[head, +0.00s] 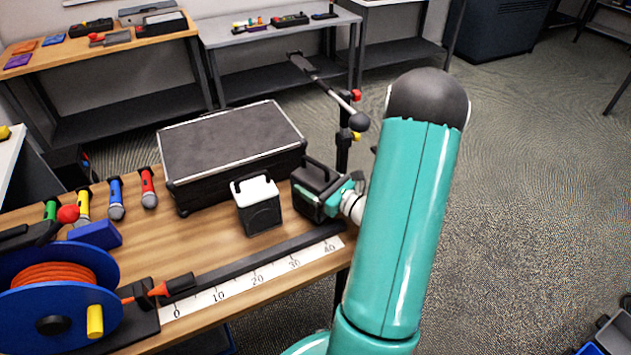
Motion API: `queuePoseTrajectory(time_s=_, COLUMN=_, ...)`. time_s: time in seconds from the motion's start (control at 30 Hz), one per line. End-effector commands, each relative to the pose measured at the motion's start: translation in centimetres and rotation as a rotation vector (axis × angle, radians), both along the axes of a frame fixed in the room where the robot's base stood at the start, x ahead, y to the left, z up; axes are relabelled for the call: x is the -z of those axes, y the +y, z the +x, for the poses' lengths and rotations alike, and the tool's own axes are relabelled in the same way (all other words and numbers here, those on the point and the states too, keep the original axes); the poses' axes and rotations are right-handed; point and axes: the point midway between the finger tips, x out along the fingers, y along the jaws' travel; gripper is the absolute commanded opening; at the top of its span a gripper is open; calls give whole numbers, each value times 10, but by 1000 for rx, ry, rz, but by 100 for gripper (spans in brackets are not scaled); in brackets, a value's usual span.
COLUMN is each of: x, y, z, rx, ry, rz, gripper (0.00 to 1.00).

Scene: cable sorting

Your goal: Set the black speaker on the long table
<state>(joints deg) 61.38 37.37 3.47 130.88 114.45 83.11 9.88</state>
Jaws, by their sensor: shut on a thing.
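The black speaker (308,204), a dark box with a handle on top, is at the right end of the wooden table (226,236). My gripper (332,199), with teal fingers, is shut on it from the right. My arm comes in from the lower right. I cannot tell whether the speaker's base touches the tabletop. A second box, white-topped with a black front (260,208), stands upright just left of it. Which table is meant by the long table is not clear from the view.
A large black case (232,145) lies behind the speakers. A white ruler strip (255,282) and a black bar run along the near edge. Several coloured microphones (116,200) and a blue cable reel (48,305) are at left. A microphone stand (343,150) rises behind the gripper.

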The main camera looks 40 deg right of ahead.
Motion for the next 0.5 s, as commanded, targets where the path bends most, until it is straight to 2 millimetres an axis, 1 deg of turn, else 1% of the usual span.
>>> queuePoseTrajectory(time_s=0.2, x=-1, y=0, z=0, rx=0, ry=-4, rz=-2, gripper=27)
queuePoseTrajectory(time_s=0.33, x=2, y=0, z=0, rx=0, ry=-3, rz=-1, gripper=27)
queuePoseTrajectory(time_s=0.37, x=3, y=0, z=0, rx=0, ry=0, rz=0, gripper=84)
queuePoseTrajectory(time_s=0.43, x=3, y=0, z=0, rx=0, ry=0, rz=0, gripper=97)
queuePoseTrajectory(time_s=0.47, x=3, y=0, z=0, rx=0, ry=0, rz=0, gripper=100)
queuePoseTrajectory(time_s=0.5, x=3, y=0, z=0, rx=0, ry=0, rz=0, gripper=100)
